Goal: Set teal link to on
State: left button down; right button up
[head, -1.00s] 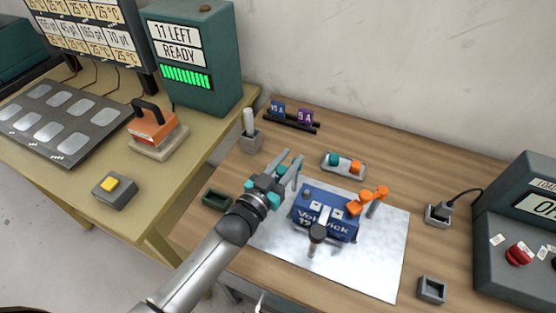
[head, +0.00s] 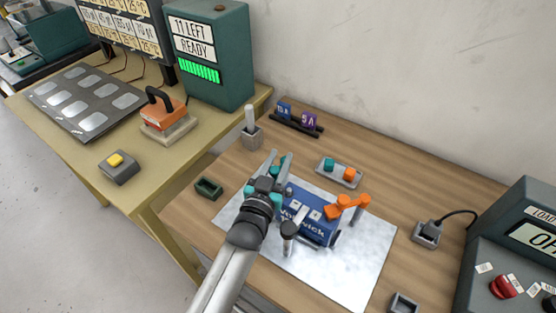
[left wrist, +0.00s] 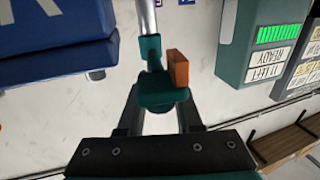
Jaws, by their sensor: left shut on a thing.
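In the left wrist view a teal part (left wrist: 162,88), which looks like the teal link, sits between my fingers, with a brown-orange block (left wrist: 178,68) on its side and a metal rod (left wrist: 147,18) beyond it. My left gripper (head: 278,160) is shut on this part. In the head view the gripper is at the left end of the blue battery box (head: 318,228) and hides the link there. The box lies on a pale mat (head: 345,276). An orange link (head: 347,205) stands at its right end. My right gripper is not in view.
A small tray (head: 351,183) with a teal and an orange cap lies behind the box. A plug in a socket (head: 427,233) and a dark console (head: 505,235) are at right.

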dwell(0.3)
pick_arm(q)
jog(key=c, duration=0.6)
grip_release()
jog(key=v, duration=1.5)
jog(key=shift+p, duration=0.35)
jog(key=shift+s, duration=0.15)
